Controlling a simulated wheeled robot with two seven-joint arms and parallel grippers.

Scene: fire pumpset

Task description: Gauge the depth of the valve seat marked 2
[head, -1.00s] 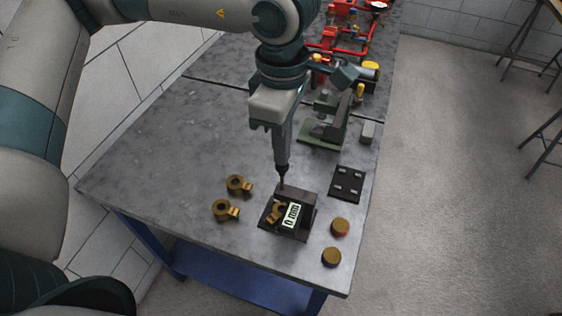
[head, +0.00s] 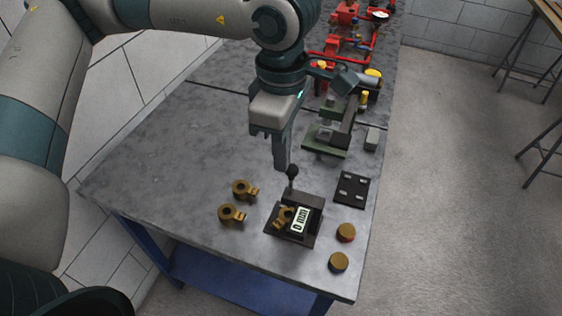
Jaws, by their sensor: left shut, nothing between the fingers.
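My left gripper (head: 281,167) is shut and empty, pointing down just left of a dark ball-topped rod (head: 291,176). The rod stands upright at the back of a dark fixture (head: 312,199) with a small display (head: 300,219) that seems to read 0 mm. A brass ringed part (head: 282,219) sits in the fixture, left of the display. Two similar brass parts, one behind (head: 242,188) and one in front (head: 230,214), lie on the table to the left. I cannot read any number marks on them. My right gripper is out of view.
Two round brass discs (head: 346,232) lie near the table's right edge. A black plate with light pads (head: 351,188) lies behind them. A green-based device (head: 326,140) and red piping (head: 347,45) stand farther back. The table's left side (head: 165,155) is clear.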

